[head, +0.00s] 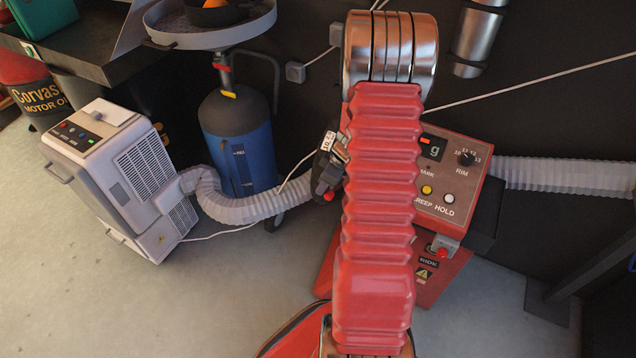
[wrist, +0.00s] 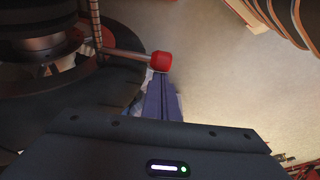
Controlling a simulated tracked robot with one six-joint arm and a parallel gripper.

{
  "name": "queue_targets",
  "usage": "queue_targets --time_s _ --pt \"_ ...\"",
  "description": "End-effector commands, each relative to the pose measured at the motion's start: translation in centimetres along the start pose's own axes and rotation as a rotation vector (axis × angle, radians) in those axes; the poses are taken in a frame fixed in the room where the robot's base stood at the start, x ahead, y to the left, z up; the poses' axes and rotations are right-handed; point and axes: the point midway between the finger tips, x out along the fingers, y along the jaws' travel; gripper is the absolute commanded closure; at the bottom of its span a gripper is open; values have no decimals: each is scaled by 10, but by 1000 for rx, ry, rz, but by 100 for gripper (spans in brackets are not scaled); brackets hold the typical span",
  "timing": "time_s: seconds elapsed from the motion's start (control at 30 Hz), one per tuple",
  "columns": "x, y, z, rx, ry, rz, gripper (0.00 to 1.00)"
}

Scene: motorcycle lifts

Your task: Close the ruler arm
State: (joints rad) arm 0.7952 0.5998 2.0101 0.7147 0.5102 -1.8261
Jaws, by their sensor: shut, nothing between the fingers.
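In the wrist view, a thin metal rod with a red knob (wrist: 162,61) on its end reaches out from the dark round parts at the left; it looks like the ruler arm. My gripper (wrist: 160,80) has its purple fingers shut together and empty. The fingertips are just below the knob in the picture; I cannot tell whether they touch it. In the head view, my red ribbed arm covers the middle of the red balancer machine (head: 447,180) and hides my gripper. A small part with a white number label (head: 328,141) shows left of my arm.
A white ventilation unit (head: 130,175) with a ribbed hose (head: 235,208) stands at the left. A blue tank (head: 240,145) under a round tray (head: 208,35) stands behind it. The grey floor at the front left is clear. Another ribbed hose (head: 560,172) runs right.

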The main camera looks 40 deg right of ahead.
Motion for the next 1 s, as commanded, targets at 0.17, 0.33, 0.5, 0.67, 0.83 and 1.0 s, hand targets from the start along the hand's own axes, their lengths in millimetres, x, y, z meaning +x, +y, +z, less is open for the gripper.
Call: queue_targets --time_s 0.17,0.33,0.5,0.67,0.83,1.0 --pt "0 0 0 0 0 0 100" --pt "-1 0 2 1 0 0 100" --pt "-6 0 15 4 -1 1 100" --pt "-15 -2 41 6 0 2 100" --pt "-24 -3 66 5 0 1 100" --pt "-28 -5 76 3 -1 1 100"
